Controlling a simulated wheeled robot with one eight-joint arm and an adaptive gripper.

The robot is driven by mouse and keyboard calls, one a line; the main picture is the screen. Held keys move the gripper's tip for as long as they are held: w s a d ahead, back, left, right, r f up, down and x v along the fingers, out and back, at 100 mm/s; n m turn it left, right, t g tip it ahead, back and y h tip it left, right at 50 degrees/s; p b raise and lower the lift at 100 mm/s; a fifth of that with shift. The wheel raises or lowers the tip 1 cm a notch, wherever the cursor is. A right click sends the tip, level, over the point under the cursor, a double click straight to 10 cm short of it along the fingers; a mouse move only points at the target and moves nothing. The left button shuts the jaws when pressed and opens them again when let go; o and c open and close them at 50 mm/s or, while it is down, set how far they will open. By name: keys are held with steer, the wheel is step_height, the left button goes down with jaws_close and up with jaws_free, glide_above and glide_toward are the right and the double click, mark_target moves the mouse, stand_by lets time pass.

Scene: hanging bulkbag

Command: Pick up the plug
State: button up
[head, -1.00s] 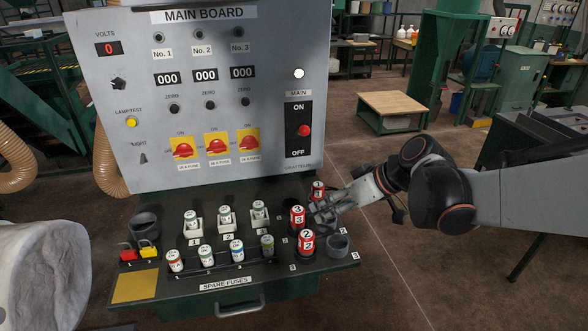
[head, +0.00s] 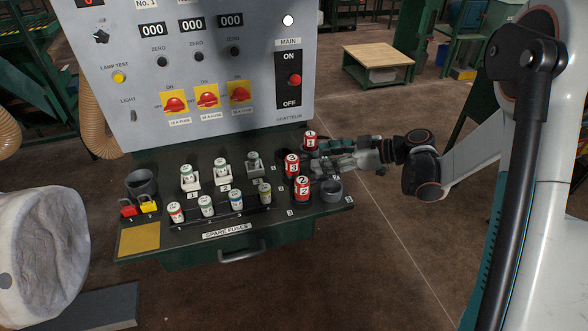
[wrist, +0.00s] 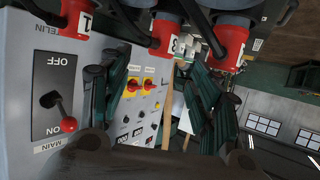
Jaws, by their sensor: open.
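Three red plugs stand at the right end of the green console shelf: plug 1 (head: 310,142) at the back, plug 3 (head: 292,164) left of the middle, plug 2 (head: 302,188) in front. My gripper (head: 316,157) reaches in from the right, low beside them, between plug 1 and plug 2. In the wrist view, my gripper's teal fingers (wrist: 160,95) are spread apart with nothing held. There the view is turned over, with plug 1 (wrist: 75,18) at the upper left, plug 3 (wrist: 165,38) at the top between the fingers, and another plug (wrist: 228,45) at the upper right, partly hidden.
The upright main board (head: 200,75) with its red MAIN switch (head: 294,79) stands behind the shelf. Fuses in holders (head: 207,207) fill the shelf's middle. Padlocks (head: 138,209) sit at the left.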

mark_target(299, 160)
steer(key=b+x, duration=0.1)
steer(key=x, duration=0.5)
steer(key=b+x, duration=0.2)
steer(key=x, duration=0.2)
steer(key=shift+s+a+f, duration=0.1)
steer(key=shift+a+f, duration=0.05)
steer(key=shift+a, duration=0.1)
steer(key=shift+a+f, duration=0.1)
steer(key=shift+a, duration=0.2)
steer(key=c, duration=1.2)
